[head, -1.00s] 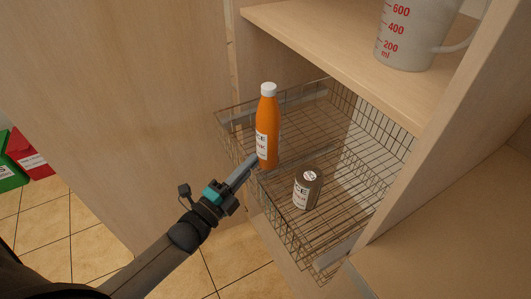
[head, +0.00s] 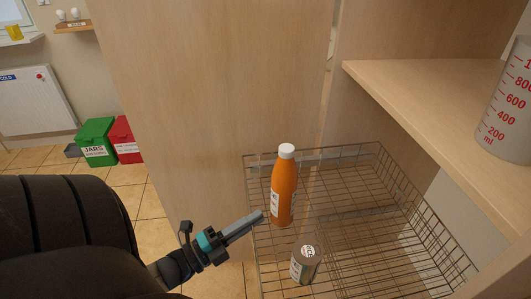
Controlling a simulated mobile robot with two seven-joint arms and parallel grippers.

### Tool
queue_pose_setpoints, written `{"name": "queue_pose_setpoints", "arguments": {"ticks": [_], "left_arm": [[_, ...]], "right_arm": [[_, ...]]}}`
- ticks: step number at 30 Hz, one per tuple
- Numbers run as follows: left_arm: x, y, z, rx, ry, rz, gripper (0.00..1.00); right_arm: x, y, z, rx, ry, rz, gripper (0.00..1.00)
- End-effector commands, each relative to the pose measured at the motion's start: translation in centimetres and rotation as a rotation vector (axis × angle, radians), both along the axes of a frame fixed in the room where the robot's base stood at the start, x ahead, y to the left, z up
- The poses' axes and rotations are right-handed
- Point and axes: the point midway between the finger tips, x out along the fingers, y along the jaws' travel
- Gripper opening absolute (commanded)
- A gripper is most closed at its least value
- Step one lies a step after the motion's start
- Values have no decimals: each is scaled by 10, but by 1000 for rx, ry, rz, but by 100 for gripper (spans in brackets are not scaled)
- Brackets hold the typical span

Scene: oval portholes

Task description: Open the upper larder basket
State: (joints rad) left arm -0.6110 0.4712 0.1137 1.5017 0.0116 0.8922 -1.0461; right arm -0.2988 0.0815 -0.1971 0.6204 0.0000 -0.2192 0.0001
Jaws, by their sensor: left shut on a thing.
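The upper larder basket (head: 377,153) is a wire basket below a wooden shelf, drawn partly out of the cabinet toward me. An orange bottle with a white cap (head: 284,188) stands upright in it at the left. A grey-brown can (head: 303,266) stands in it nearer to me. My left gripper (head: 258,217) is shut on the wire rim of the basket at its left front, beside the bottle. The near end of the basket runs out of the picture. My right gripper is not in view.
A tall wooden door or panel (head: 215,90) stands left of the basket. A measuring jug (head: 508,105) stands on the shelf (head: 430,95) above. Green (head: 97,142) and red (head: 126,138) bins stand on the tiled floor at the far left.

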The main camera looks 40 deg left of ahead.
Motion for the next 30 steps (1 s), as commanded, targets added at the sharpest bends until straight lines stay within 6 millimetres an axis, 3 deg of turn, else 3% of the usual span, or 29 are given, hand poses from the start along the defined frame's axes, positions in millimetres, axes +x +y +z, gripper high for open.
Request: {"name": "queue_pose_setpoints", "arguments": {"ticks": [17, 18, 25, 30], "left_arm": [[-7, 6, -1, 0, 2, 2, 0], [-7, 6, -1, 0, 2, 2, 13], [-7, 5, -1, 0, 1, 1, 39], [-7, 5, 0, 0, 1, 1, 40]], "right_arm": [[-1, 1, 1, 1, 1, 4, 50], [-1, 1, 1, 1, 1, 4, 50], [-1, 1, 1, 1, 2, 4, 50], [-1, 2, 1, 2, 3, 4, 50]]}}
